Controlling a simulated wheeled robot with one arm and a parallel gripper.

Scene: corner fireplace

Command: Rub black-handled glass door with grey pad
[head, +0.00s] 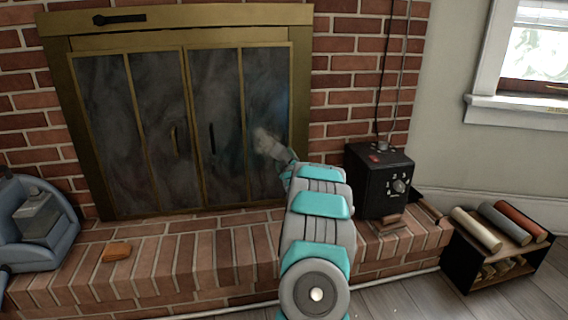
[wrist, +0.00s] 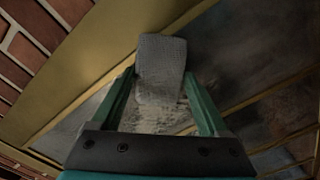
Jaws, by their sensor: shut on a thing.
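The fireplace has sooty glass doors in a brass frame. The black-handled glass door (head: 215,95) is on the right, its dark upright handle (head: 212,138) near its left edge. My gripper (head: 279,153) is at the right panel of this door, low and near the brass frame. It is shut on the grey pad (head: 264,138), whose far end is at the glass; exact contact is hard to tell. In the wrist view the grey pad (wrist: 160,62) stands between the green fingers of my gripper (wrist: 160,80). The glass has grey smears, with a bluish patch above the pad.
A black control box (head: 370,180) stands on the brick hearth (head: 190,250) right of my arm. An orange-brown block (head: 117,251) and a blue caddy (head: 40,215) are at left. A rack of rolls (head: 490,250) stands on the floor at right.

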